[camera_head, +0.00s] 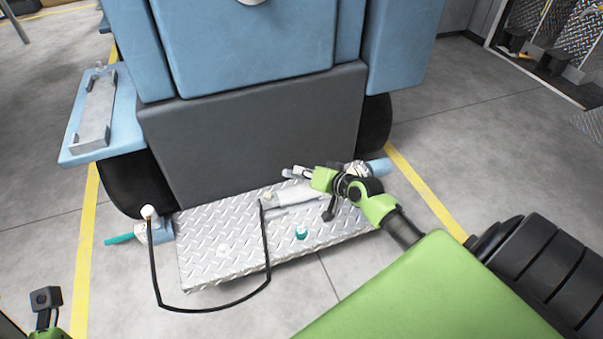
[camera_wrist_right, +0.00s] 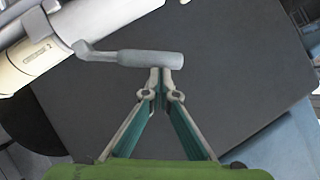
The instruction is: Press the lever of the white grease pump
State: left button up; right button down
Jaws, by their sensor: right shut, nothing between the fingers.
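The white grease pump (camera_head: 290,196) lies on its side on the diamond-plate step, partly hidden behind my right arm. In the right wrist view its pale barrel (camera_wrist_right: 30,60), with a small label, fills the upper left. Its lever (camera_wrist_right: 140,57) has a grey cylindrical handle that runs across the upper middle. My right gripper (camera_head: 297,173) is above the pump. Its fingers are shut and empty, with the tips (camera_wrist_right: 160,75) right at the handle's lower edge; I cannot tell whether they touch. My left gripper's fingers are out of view.
The diamond-plate step (camera_head: 215,265) sits before the dark grey panel (camera_head: 250,130) of a blue machine. A black hose (camera_head: 215,308) loops over the floor at the left front. A teal cap (camera_head: 301,233) is on the step. A grey bracket (camera_head: 93,125) is on the blue ledge.

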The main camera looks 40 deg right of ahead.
dwell(0.4)
jog(key=shift+a+f+h+p, duration=0.1)
jog(key=shift+a+h+p, duration=0.15)
jog(key=shift+p, duration=0.5)
jog(key=shift+w, duration=0.1)
